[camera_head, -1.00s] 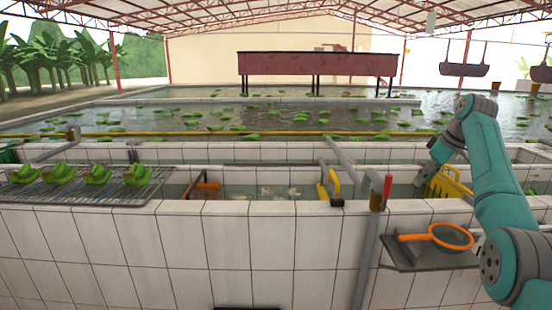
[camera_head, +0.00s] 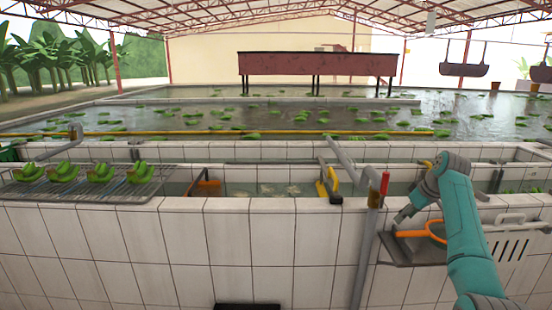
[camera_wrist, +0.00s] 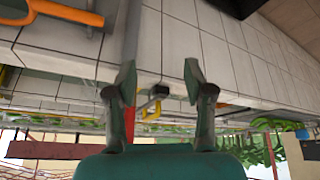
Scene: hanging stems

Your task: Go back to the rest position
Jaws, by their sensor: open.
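My gripper (camera_head: 404,219) is in front of the tiled tank wall, at the left side of the small shelf (camera_head: 396,250). My teal arm reaches in from the lower right and hides part of the shelf and tank edge.
A pipe with a red handle (camera_head: 385,184) stands left of my gripper. Green banana bunches (camera_head: 100,172) sit on a wire rack (camera_head: 88,194) at the left. A white slotted crate (camera_head: 516,242) is right of my arm.

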